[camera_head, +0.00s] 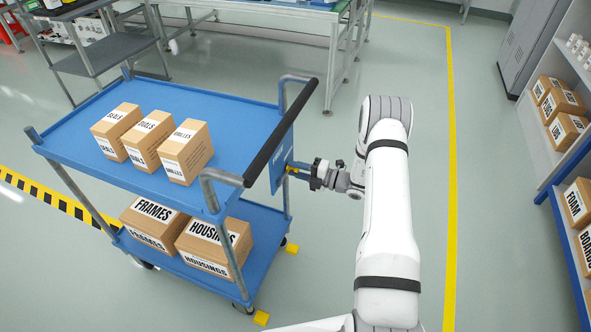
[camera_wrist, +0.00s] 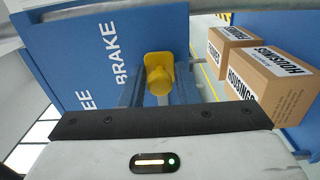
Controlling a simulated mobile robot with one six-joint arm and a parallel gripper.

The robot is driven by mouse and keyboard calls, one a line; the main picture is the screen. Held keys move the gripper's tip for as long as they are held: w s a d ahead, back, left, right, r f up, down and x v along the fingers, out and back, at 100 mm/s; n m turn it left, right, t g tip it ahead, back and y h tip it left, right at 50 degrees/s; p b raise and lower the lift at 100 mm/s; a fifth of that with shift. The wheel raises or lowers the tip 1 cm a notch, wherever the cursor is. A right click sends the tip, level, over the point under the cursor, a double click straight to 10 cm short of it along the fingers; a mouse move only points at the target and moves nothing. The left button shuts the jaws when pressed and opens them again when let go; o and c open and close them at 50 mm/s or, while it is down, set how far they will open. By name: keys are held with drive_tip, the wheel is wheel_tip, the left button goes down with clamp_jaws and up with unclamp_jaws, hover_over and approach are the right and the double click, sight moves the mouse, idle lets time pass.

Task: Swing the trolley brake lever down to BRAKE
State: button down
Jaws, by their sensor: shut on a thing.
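The trolley (camera_head: 240,122) is blue with two decks and stands left of my arm. A blue brake plate (camera_head: 279,150) hangs on its near end. In the wrist view this plate (camera_wrist: 90,30) bears the white word BRAKE and, farther left, a word ending in EE. The brake lever (camera_wrist: 158,72) has a yellow end beside the word BRAKE, at the plate's edge; its yellow also shows in the head view (camera_head: 292,170). My gripper (camera_head: 308,173) is at the lever, its fingers (camera_wrist: 158,92) on either side of a grey bar, shut on it. The lever's exact angle is hard to tell.
Cartons (camera_head: 186,152) stand on the top deck and more (camera_head: 215,245) on the lower one. A black push handle (camera_head: 280,132) is close above my gripper. Yellow blocks (camera_head: 261,318) lie by the wheels. Shelves of boxes (camera_head: 558,185) stand right; the floor between is clear.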

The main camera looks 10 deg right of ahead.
drive_tip(key=c, duration=1.4)
unclamp_jaws()
drive_tip(key=shift+s+d+f, duration=0.1)
drive_tip(key=shift+d+f, duration=0.05)
drive_tip(key=shift+d, duration=0.05)
drive_tip(key=shift+o, duration=0.5)
drive_tip(key=shift+a, duration=0.1)
drive_tip(key=v, duration=0.7)
drive_tip(key=shift+d, duration=0.4)
drive_tip(key=shift+s, duration=0.15)
